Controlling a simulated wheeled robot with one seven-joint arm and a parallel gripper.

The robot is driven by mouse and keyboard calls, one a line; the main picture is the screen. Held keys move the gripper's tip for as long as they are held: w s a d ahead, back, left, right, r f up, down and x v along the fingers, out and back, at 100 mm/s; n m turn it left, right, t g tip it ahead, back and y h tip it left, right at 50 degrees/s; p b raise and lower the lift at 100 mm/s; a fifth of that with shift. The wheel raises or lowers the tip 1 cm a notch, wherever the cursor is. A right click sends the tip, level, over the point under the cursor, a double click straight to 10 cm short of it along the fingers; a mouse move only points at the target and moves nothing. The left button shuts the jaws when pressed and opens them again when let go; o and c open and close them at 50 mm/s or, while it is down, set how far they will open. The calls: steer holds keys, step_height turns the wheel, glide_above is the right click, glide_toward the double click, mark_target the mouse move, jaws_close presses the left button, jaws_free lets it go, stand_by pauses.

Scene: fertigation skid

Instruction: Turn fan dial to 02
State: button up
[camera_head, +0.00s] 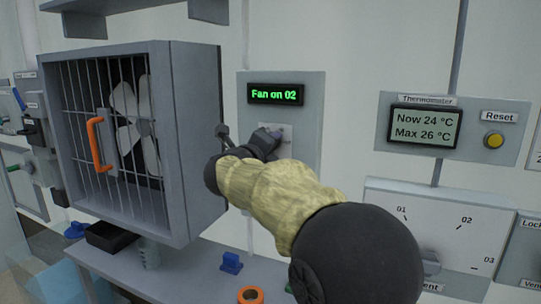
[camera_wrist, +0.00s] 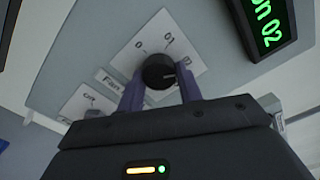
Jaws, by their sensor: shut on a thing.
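The fan dial (camera_wrist: 158,68) is a round black knob on a white scale plate (camera_wrist: 140,45) marked 0, 01 and at least one more number. Its pale pointer mark faces right in the wrist view. My gripper (camera_wrist: 161,88) has its two purple fingers on either side of the knob and is shut on it. The green display (camera_head: 275,94) above reads "Fan on 02"; part of it also shows in the wrist view (camera_wrist: 266,25). In the head view my gripper (camera_head: 272,135) is at the dial's plate and hides the knob.
The caged fan (camera_head: 120,130) with an orange handle (camera_head: 96,145) juts out left of my arm. The thermometer panel (camera_head: 423,128), yellow reset button (camera_head: 494,141) and vent dial plate (camera_head: 440,232) are to the right. A shelf below holds a blue part (camera_head: 231,263) and an orange ring (camera_head: 250,294).

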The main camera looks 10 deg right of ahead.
steer(key=shift+f, duration=0.1)
stand_by(0.4)
steer(key=o, duration=1)
steer(key=shift+s+a, duration=0.1)
steer(key=b+v, duration=0.1)
steer(key=v, duration=1.6)
